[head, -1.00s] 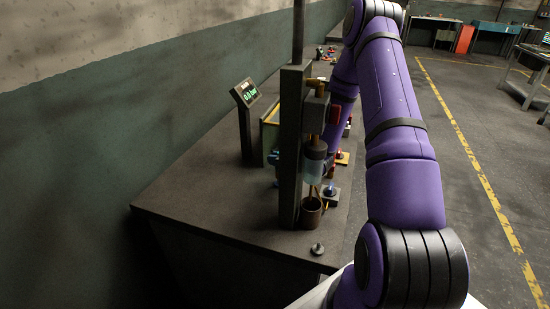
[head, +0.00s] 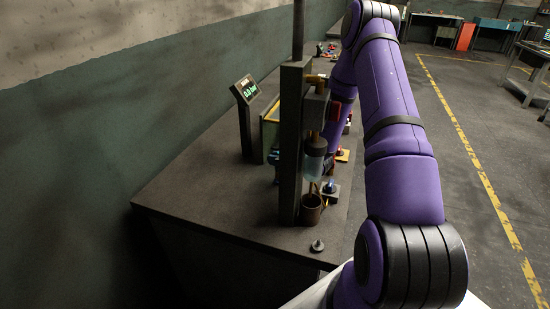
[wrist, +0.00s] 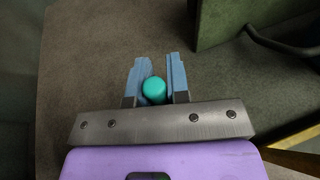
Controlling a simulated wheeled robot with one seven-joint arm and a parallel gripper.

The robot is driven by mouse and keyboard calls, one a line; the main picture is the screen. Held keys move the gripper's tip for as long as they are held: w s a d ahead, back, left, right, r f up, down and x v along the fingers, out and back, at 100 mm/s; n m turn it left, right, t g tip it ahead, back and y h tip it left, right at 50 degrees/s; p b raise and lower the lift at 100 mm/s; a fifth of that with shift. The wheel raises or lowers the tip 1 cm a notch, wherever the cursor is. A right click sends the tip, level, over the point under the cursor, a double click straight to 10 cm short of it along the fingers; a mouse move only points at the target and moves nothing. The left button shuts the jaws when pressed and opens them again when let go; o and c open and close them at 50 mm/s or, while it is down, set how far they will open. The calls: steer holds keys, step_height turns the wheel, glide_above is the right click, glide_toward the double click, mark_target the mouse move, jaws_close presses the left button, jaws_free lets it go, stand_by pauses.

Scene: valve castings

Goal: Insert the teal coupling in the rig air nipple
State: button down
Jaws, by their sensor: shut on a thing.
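The teal coupling (wrist: 154,90) shows in the wrist view as a small rounded teal piece. My gripper (wrist: 158,75) is shut on it, with a blue finger on each side. A plain grey-brown surface lies beneath and beyond the fingertips. In the head view my gripper and the coupling are hidden behind the rig and my purple arm. The rig (head: 291,150) stands on the bench as a dark upright post with a clear cylinder (head: 314,160) on its right side. I cannot make out the air nipple in either view.
A small display (head: 245,90) on a post stands left of the rig, beside a yellow-edged box (head: 269,133). A brown cup (head: 311,209) and a small knob-like part (head: 317,246) are near the front. The bench (head: 205,190) is clear at left. A dark green block (wrist: 225,22) is at the wrist view's upper right.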

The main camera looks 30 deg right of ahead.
steer(key=shift+f, duration=0.65)
steer(key=c, duration=1)
jaws_free()
steer(key=v, duration=1)
steer(key=shift+s+d+r, duration=0.1)
steer(key=shift+s+r, duration=0.05)
steer(key=shift+s, duration=0.2)
steer(key=shift+d, duration=0.1)
